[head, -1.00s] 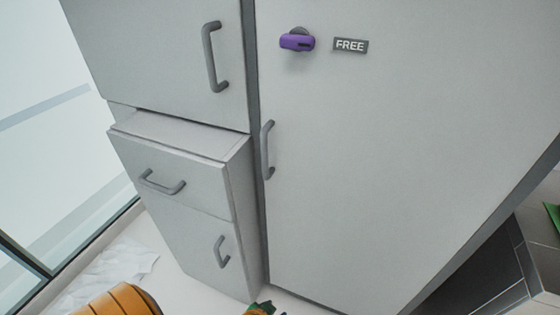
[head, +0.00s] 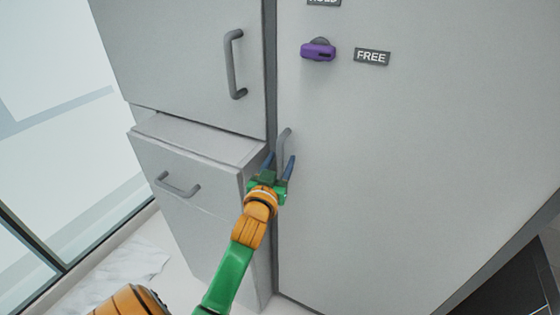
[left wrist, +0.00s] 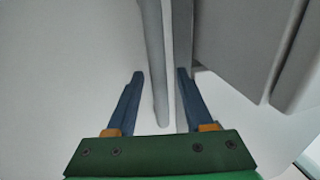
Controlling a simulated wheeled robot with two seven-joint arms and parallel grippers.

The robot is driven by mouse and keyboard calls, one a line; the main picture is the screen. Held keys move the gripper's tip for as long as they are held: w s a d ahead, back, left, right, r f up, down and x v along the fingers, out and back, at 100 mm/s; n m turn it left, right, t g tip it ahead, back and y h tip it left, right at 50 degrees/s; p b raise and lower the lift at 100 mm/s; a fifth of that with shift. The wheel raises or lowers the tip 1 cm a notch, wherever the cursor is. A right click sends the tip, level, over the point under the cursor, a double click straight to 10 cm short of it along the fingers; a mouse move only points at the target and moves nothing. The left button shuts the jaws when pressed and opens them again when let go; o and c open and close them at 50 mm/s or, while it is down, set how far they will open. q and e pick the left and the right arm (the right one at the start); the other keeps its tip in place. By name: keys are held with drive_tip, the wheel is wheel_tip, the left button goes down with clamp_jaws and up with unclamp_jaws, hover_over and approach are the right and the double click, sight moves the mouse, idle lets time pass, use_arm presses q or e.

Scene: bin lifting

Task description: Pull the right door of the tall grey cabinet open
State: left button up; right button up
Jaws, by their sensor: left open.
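The tall grey cabinet's right door (head: 400,180) looks closed, with a dark seam on its left edge. Its vertical grey handle (head: 283,142) is near that edge. My left gripper (head: 280,160) is open at the handle's lower part, with its blue fingers on either side of the bar. In the left wrist view the handle (left wrist: 155,50) runs between the open fingers (left wrist: 159,75). A purple knob (head: 318,51) on the door points toward the FREE label (head: 371,57). My right gripper is out of view.
The upper left door (head: 180,60) has its own handle (head: 234,65). Below it, a grey drawer front (head: 180,190) sticks out, close to the left of my gripper. A glass panel (head: 60,120) stands at the far left. The space before the right door looks clear.

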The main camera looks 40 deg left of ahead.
use_arm(q)
clamp_jaws()
idle(1.4)
